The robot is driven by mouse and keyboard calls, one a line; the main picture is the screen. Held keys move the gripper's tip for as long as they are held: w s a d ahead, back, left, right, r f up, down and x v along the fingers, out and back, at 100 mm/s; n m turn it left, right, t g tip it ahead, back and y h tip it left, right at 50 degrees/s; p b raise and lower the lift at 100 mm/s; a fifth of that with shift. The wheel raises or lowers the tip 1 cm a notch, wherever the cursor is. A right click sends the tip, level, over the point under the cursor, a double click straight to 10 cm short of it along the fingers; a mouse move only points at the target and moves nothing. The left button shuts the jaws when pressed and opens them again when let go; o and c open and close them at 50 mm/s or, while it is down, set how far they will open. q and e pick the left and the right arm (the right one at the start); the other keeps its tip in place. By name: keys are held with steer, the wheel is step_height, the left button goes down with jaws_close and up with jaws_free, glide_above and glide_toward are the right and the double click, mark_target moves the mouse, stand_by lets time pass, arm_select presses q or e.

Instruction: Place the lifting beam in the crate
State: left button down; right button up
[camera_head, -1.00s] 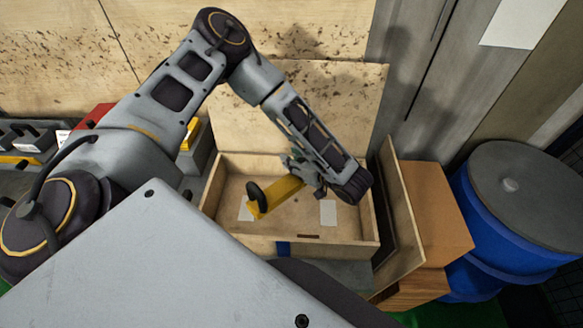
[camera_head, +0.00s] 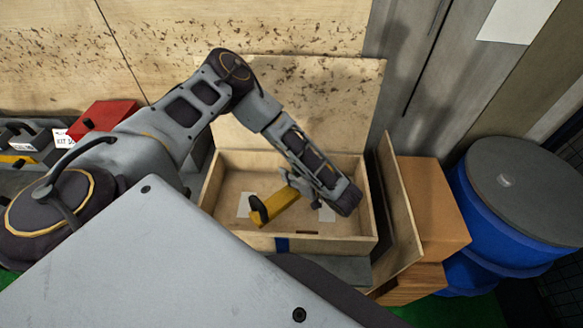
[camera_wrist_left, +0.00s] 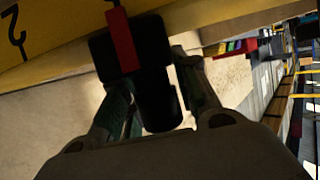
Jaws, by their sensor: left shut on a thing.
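The lifting beam (camera_head: 282,202) is a yellow bar with a dark ring-like part at its near left end. My left gripper (camera_head: 297,184) is shut on it; the arm reaches over the crate from the left. The open wooden crate (camera_head: 330,243) lies below, and the beam is within its opening. I cannot tell whether the beam touches the floor. In the left wrist view, the fingers (camera_wrist_left: 160,92) close around a black part with a red stripe; the yellow beam (camera_wrist_left: 60,38) crosses the top. My right gripper is not in view.
The crate's raised lid (camera_head: 310,105) stands behind it. A wooden panel (camera_head: 397,215) leans at its right side, before cardboard boxes (camera_head: 437,205) and a blue barrel (camera_head: 510,230). A red box (camera_head: 105,118) stands at the left. Pale sheets lie on the crate floor.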

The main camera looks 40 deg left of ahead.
mark_target(292, 188)
arm_select(q)
steer(key=shift+f, duration=2.65)
steer(key=shift+f, duration=0.15)
steer(key=shift+f, duration=1.75)
steer(key=c, duration=1.1)
jaws_free()
steer(key=shift+d, duration=0.15)
steer(key=shift+v, duration=3.65)
steer(key=shift+s, duration=0.1)
